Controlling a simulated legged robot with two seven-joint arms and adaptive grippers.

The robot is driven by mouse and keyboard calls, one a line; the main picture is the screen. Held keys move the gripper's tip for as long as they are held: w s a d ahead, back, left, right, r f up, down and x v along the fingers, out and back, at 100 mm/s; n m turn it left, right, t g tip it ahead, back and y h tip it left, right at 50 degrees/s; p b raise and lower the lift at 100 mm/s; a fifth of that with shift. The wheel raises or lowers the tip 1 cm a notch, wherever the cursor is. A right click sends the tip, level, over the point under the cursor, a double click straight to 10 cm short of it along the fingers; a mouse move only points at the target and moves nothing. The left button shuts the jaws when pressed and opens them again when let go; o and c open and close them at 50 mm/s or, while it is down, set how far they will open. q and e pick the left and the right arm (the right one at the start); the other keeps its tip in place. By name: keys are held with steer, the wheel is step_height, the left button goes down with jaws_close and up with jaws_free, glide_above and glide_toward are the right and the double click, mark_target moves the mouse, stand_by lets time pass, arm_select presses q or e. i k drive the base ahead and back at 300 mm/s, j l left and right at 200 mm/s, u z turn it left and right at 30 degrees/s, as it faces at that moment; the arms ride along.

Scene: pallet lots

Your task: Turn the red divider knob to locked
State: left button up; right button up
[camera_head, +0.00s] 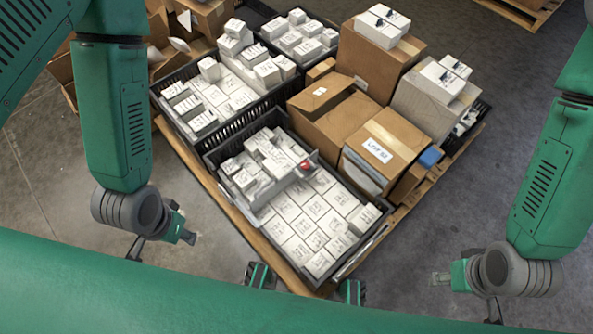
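The red knob (305,165) sits at the right end of a grey divider (285,185) inside the front dark crate (372,222). It is small in view, and I cannot tell which way it is turned. White labelled boxes fill the crate on both sides of the divider. My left gripper (164,243) hangs left of the pallet, its fingers spread and empty, well apart from the knob. My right gripper (466,294) is low on the right, over the floor, its fingers also spread with nothing between them.
The wooden pallet (195,165) also bears further crates of white boxes (240,125) and brown cartons (385,150) right of the front crate. A blue item (430,157) sits beside the cartons. Open cartons (205,15) stand at back left. Grey floor (450,215) is clear at right.

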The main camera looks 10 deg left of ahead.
mark_target(305, 164)
steer(key=k+z, duration=0.15)
steer(key=k, duration=0.5)
steer(key=k+l+z, duration=0.15)
steer(key=k, duration=0.45)
steer(key=j+z, duration=0.15)
steer(key=z, duration=0.25)
steer(key=i+j+z, duration=0.15)
steer(key=z, duration=0.2)
steer(key=j+z, duration=0.15)
steer(key=z, duration=0.25)
steer(key=j+z, duration=0.2)
steer(key=z, duration=0.2)
steer(key=j, duration=1.2)
steer(key=k, duration=0.05)
